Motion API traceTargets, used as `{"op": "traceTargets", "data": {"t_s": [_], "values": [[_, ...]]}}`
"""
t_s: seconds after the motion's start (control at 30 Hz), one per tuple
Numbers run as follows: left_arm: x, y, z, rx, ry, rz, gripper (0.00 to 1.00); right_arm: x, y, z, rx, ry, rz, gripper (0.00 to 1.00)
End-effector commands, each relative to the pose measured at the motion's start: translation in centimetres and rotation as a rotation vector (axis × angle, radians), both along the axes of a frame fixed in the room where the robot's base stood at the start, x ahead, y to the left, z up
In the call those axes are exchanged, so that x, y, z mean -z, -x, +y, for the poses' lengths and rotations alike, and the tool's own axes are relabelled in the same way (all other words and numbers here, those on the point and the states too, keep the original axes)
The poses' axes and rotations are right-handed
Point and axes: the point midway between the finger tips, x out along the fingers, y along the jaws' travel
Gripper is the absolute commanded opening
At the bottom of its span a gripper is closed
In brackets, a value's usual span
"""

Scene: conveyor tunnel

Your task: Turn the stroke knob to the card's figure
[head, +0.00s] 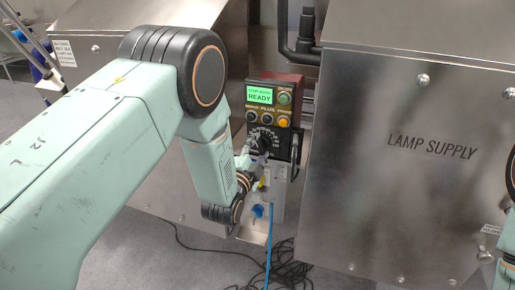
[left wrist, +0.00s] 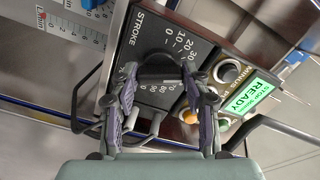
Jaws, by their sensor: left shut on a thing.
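The stroke knob (left wrist: 157,70) is black and sits in the middle of a dark dial plate marked STROKE, with white figures around it. The figures 0 to 30 show on one side and 70 to 90 near the fingers. My left gripper (left wrist: 159,82) has one finger on each side of the knob and is shut on it. In the head view my left gripper (head: 256,152) reaches the dial (head: 268,137), and the knob is mostly hidden there. I cannot read the knob's pointer. I cannot identify the card. My right gripper is out of view; only parts of its arm show at the right edge.
The control box (head: 276,97) has a green READY display (head: 260,95) and several buttons above the dial. A black handle (head: 296,158) stands out beside it. The steel LAMP SUPPLY cabinet (head: 420,190) stands to the right. Black cables (head: 290,268) lie on the floor below.

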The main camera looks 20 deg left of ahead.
Motion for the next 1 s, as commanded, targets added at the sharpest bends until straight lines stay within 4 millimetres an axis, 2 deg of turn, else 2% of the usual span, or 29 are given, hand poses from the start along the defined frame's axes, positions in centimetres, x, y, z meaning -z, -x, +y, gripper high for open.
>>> {"op": "traceTargets", "data": {"t_s": [1.0], "values": [[-0.35, -0.15, -0.09, 0.000, -0.963, -0.041, 0.15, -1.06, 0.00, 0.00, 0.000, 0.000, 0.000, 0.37]]}}
